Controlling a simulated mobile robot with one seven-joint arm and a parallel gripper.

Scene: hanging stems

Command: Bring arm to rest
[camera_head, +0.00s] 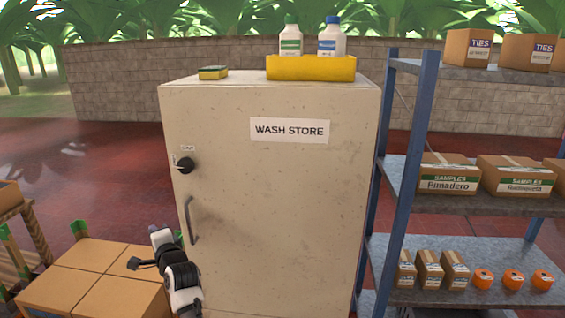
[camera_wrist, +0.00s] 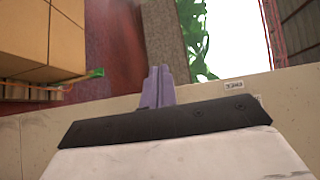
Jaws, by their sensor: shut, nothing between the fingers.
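My gripper (camera_wrist: 158,72) shows in the wrist view as two pale purple fingers shut together with nothing between them. In the head view my arm rises at the lower left, in front of the left edge of the cream cabinet (camera_head: 280,200) marked WASH STORE. The fingers are hard to make out there. The cabinet's bar handle (camera_head: 190,221) and dark round knob (camera_head: 184,165) are above and beside the arm. I cannot tell the exact gap between the arm and the cabinet. The cabinet door looks closed.
Cardboard boxes (camera_head: 92,262) stand left of my arm, and also show in the wrist view (camera_wrist: 65,35). A blue-framed shelf (camera_head: 398,190) with boxes and orange items is at the right. A yellow tray (camera_head: 310,68) with two bottles and a sponge (camera_head: 213,72) top the cabinet.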

